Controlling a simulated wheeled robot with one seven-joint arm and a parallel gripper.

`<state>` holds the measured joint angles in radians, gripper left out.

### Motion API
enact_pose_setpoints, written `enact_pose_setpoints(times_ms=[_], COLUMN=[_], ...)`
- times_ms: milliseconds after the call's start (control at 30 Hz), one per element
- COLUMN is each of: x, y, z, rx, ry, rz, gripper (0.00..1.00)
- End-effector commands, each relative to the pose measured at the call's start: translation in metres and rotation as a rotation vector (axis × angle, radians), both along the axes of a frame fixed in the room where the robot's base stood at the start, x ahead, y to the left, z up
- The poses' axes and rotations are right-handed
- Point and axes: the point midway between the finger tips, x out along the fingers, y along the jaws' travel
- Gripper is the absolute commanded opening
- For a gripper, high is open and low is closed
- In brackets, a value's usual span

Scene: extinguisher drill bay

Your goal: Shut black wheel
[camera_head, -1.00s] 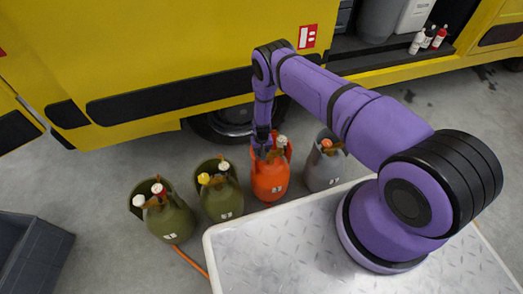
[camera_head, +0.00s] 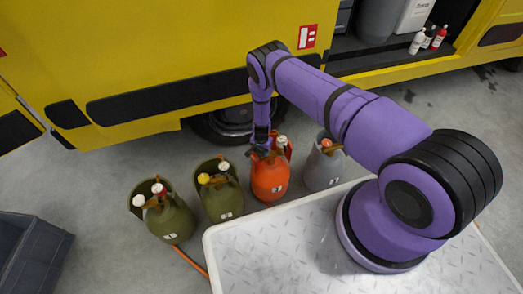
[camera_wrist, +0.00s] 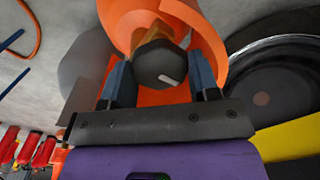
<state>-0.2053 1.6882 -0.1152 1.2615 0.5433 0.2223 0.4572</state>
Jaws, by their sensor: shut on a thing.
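The black wheel (camera_wrist: 158,64) with a pale mark sits on the brass valve of the orange cylinder (camera_head: 269,182), inside its orange collar (camera_wrist: 208,38). The mark slants in the wrist view. My gripper (camera_wrist: 160,78) has one finger on each side of the wheel and is shut on it. In the head view my gripper (camera_head: 263,147) is at the top of the orange cylinder and hides the wheel. A white-capped knob (camera_head: 282,142) stands beside it on the same cylinder.
Two green cylinders (camera_head: 171,222) (camera_head: 221,199) stand to the left, a grey one (camera_head: 322,171) close on the right. A yellow truck (camera_head: 180,60) with a tyre (camera_head: 222,127) is behind. A dark crate (camera_head: 32,255) is at lower left, an orange hose (camera_head: 189,262) on the floor.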

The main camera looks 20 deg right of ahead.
Motion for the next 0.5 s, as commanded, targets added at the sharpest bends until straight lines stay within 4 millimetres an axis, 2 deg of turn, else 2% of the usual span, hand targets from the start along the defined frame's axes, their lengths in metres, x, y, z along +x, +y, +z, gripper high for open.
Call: enact_pose_setpoints(times_ms=[500], x=[0.0007], y=[0.0000], z=[0.0004], rx=[0.000], ry=[-0.001], rz=[-0.032], gripper=[0.32])
